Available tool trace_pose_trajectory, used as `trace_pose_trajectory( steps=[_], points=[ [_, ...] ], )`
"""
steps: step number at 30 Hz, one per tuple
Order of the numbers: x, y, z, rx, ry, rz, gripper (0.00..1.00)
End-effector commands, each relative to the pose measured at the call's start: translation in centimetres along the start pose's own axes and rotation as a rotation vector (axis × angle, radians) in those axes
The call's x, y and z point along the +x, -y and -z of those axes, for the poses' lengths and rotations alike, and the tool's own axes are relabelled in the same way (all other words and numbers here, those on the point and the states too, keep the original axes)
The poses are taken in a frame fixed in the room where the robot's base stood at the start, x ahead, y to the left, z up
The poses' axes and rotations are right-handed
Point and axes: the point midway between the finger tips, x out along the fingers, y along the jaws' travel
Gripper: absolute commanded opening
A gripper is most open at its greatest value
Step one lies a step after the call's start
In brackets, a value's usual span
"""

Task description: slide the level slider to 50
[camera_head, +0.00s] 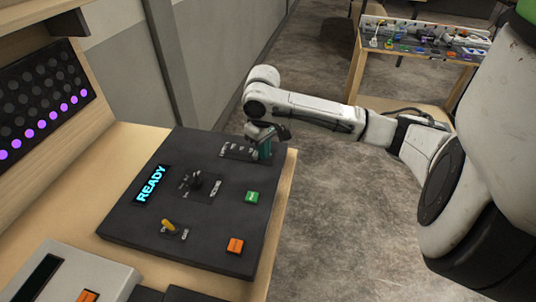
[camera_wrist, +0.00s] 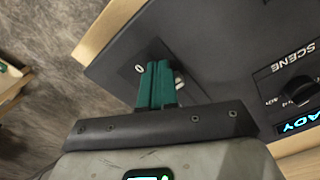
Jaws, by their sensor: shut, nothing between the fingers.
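The level slider (camera_head: 236,153) is a short scale with white marks at the far end of the dark console (camera_head: 137,220). My gripper (camera_head: 265,151) is at the right end of this scale, with its teal fingers pointing down. In the wrist view the shut fingers (camera_wrist: 158,85) stand over the panel beside a white "0" mark (camera_wrist: 139,68). A small pale piece, perhaps the slider's knob (camera_wrist: 179,82), shows just right of the fingers. Contact with it cannot be told. The rest of the slider is hidden behind my gripper.
The console also bears a dark SCENE knob (camera_head: 196,182), a green button (camera_head: 252,197), an orange button (camera_head: 235,245), a yellow-tipped lever (camera_head: 171,227) and a "READY" display (camera_head: 151,185). A panel with purple lights (camera_head: 42,125) stands left.

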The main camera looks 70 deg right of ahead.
Motion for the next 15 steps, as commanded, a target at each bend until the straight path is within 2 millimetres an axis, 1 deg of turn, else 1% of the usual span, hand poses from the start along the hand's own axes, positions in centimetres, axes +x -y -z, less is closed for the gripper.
trace_pose_trajectory(
  steps=[15],
  points=[
    [-0.04,0.52,0.93,0.0,-0.001,0.0,0.0]
  ],
)
